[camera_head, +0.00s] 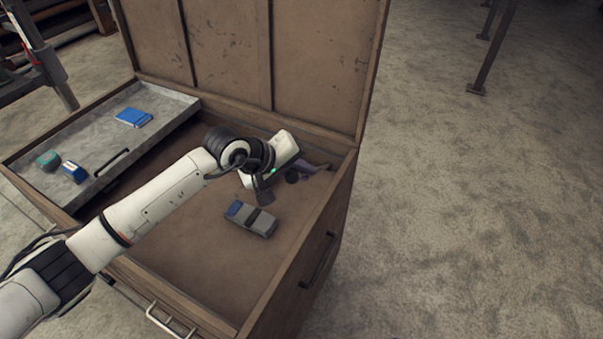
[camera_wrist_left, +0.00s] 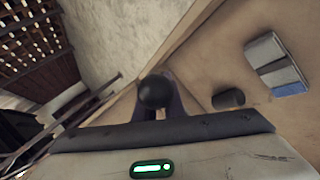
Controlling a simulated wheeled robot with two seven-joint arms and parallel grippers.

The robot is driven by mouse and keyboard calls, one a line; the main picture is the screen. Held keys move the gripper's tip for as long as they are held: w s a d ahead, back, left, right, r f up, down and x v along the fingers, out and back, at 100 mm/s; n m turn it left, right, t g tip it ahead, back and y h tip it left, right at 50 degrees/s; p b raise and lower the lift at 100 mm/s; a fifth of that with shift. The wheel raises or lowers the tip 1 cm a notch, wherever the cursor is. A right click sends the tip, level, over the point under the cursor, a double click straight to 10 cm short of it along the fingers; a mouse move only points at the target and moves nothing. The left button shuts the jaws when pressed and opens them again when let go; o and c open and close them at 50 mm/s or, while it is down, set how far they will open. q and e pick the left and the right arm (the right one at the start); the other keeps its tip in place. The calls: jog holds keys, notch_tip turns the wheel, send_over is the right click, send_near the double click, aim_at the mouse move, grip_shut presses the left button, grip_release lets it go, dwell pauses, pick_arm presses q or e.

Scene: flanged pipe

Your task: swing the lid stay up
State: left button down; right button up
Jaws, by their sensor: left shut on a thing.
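The chest's lid (camera_head: 275,50) stands open at the back. My left gripper (camera_head: 314,167) reaches down inside the chest at its right back corner, near the right wall. In the left wrist view a round black knob (camera_wrist_left: 156,91) sits between my gripper's fingers, which are shut on it. I take it for the knob of the lid stay. The rest of the stay is hidden or cannot be told apart. My right gripper is not in view.
A grey block with a blue end (camera_head: 250,218) lies on the chest floor, and a small dark cylinder (camera_wrist_left: 228,98) is beside my gripper. A grey tray (camera_head: 95,135) at the left holds blue and green items. The chest's right wall (camera_head: 318,240) is close.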

pick_arm(q)
jog(key=shift+s+d+f, duration=0.25)
jog(key=shift+s+d, duration=0.15)
jog(key=c, duration=1.8)
grip_release()
jog(key=shift+c, duration=0.2)
jog(key=shift+w+r, duration=0.1)
jog(key=shift+r, duration=0.05)
jog(key=shift+a, duration=0.1)
jog(key=shift+a+r, duration=0.3)
jog(key=shift+r, duration=0.15)
jog(key=b+v, duration=0.1)
jog(key=v, duration=0.8)
jog(key=shift+s, duration=0.3)
jog(key=shift+r, duration=0.1)
